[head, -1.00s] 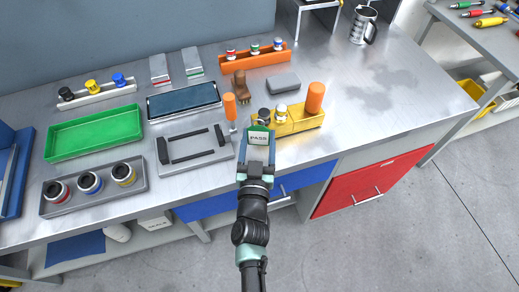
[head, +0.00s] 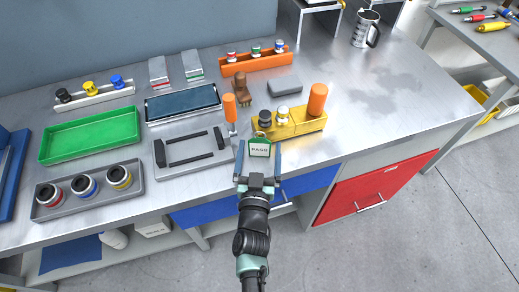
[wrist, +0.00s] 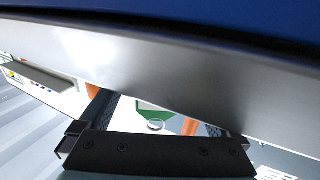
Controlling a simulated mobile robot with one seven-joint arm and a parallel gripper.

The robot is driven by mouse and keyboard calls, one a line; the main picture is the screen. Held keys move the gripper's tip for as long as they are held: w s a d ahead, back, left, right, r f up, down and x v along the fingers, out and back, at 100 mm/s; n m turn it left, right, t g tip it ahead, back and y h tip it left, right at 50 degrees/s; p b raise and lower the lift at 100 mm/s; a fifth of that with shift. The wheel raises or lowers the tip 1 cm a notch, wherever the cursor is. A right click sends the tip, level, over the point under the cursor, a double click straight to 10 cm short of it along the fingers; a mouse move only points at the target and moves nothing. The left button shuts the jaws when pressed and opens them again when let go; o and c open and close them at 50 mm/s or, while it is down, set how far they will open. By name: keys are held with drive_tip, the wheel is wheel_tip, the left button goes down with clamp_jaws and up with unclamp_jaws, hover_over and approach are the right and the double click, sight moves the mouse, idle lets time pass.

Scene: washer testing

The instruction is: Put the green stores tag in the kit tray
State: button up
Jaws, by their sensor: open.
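The green stores tag (head: 260,149) has a white label reading PASS and a ring at its top. It is at the front of the counter, just before the yellow block. My open gripper (head: 259,152) has one finger on each side of it; I cannot tell whether they touch it. In the wrist view the tag (wrist: 152,107) shows partly between the fingers, with its ring. A green tray (head: 92,134), empty, lies at the left of the counter. A grey tray (head: 143,188) with several round pots is in front of it. No label shows which is the kit tray.
The yellow block (head: 300,124) holds an orange cylinder and two small knobs. An orange-handled tool (head: 230,106) stands beside the grey fixture (head: 168,167). A dark blue panel (head: 183,102) lies behind it. The counter's right side is mostly clear.

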drive_tip(key=shift+r, duration=0.1)
drive_tip(key=shift+s+r, duration=0.1)
drive_tip(key=shift+s, duration=0.1)
drive_tip(key=s+p, duration=0.1)
drive_tip(key=s, duration=1)
drive_tip(key=shift+s+a, duration=0.35)
drive_tip(key=shift+a, duration=0.1)
